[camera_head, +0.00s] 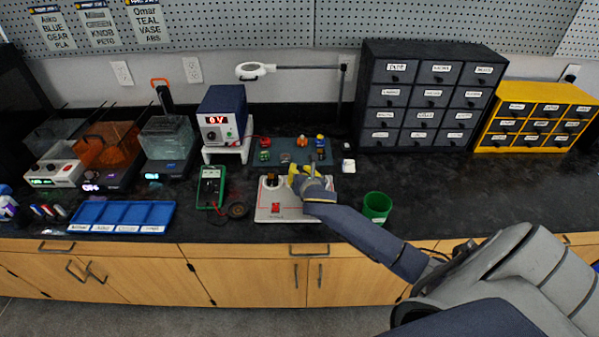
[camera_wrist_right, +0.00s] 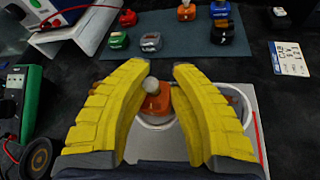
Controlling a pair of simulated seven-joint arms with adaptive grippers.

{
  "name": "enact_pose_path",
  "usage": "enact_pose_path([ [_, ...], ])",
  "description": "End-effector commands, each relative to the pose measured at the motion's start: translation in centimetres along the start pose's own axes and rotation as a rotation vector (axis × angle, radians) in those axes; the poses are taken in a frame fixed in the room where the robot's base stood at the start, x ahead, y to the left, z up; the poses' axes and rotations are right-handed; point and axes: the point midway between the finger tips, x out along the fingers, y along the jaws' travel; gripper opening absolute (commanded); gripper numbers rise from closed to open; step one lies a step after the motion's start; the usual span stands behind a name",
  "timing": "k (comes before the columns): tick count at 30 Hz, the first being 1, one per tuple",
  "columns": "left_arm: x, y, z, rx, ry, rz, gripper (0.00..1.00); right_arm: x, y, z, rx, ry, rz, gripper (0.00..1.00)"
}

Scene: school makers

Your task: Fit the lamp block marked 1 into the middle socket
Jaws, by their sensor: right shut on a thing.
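My right gripper (camera_head: 302,176) has yellow fingers and reaches over the light board (camera_head: 285,212). In the right wrist view its fingers (camera_wrist_right: 165,68) are closed in on an orange block (camera_wrist_right: 157,103) with a grey bulb on top. That block is at the white ring of the middle socket (camera_wrist_right: 152,125); I cannot tell whether it is seated or just above. No number shows on it. Another ring, the right socket (camera_wrist_right: 236,98), is partly behind the right finger. A dark orange-brown block (camera_head: 271,178) stands at the left socket. My left gripper is not in view.
Several coloured blocks sit on the blue-grey mat (camera_wrist_right: 180,45) behind the board. A green multimeter (camera_head: 210,187) and a dark round coil (camera_head: 237,210) lie left. A green cup (camera_head: 377,206) stands right. A small white block (camera_head: 348,165) is behind it.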

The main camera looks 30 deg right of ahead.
Motion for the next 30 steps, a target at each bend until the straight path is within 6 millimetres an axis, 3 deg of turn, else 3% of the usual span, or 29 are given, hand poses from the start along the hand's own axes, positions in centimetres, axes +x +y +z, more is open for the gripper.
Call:
enact_pose_path([
  [15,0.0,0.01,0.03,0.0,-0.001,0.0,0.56,0.28,-0.22,-0.72,0.001,0.0,0.0,0.0],
  [16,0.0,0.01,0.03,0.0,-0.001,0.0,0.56,0.29,-0.22,-0.74,0.001,0.0,0.0,0.25],
  [18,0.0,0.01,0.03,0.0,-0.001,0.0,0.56,0.28,-0.22,-0.72,0.001,0.0,0.0,0.33],
  [30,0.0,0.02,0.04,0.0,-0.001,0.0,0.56,-0.15,-0.26,-0.77,0.0,0.001,0.0,0.33],
])
